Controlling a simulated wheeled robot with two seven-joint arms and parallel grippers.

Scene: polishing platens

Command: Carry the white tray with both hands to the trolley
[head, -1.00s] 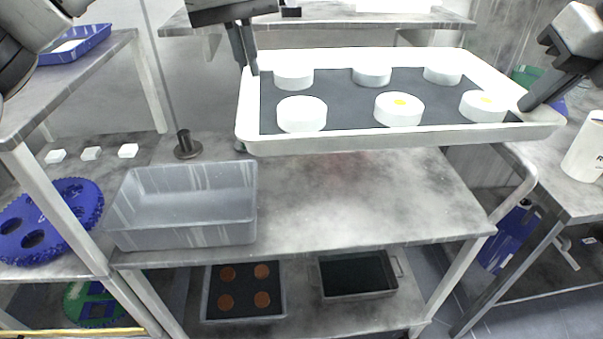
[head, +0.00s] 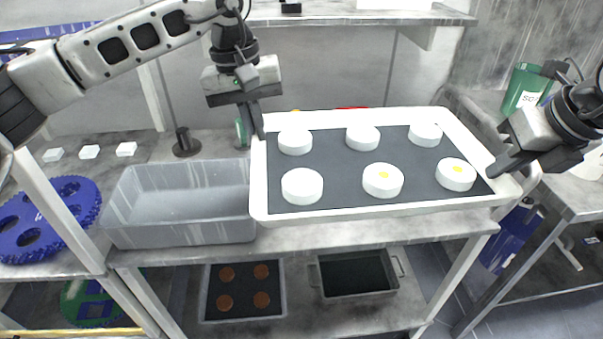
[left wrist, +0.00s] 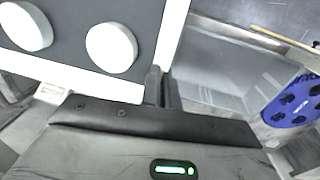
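The white tray (head: 380,210) has a dark mat and carries several white round discs, some with a yellow spot. It is over the top shelf of the grey trolley (head: 330,240), close above it or on it; I cannot tell if it touches. My left gripper (head: 252,124) is shut on the tray's left rim. The left wrist view shows its fingers (left wrist: 164,90) at the tray's edge (left wrist: 172,40). My right gripper (head: 500,163) is at the right rim and looks shut on it, its fingertips partly hidden.
A grey bin (head: 180,235) stands left of the tray on the trolley's top, close beside it. The lower shelf holds a tray with copper discs (head: 215,314) and an empty dark tray (head: 360,293). A blue disc (head: 75,225) is at left, a green bin (head: 522,88) at right.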

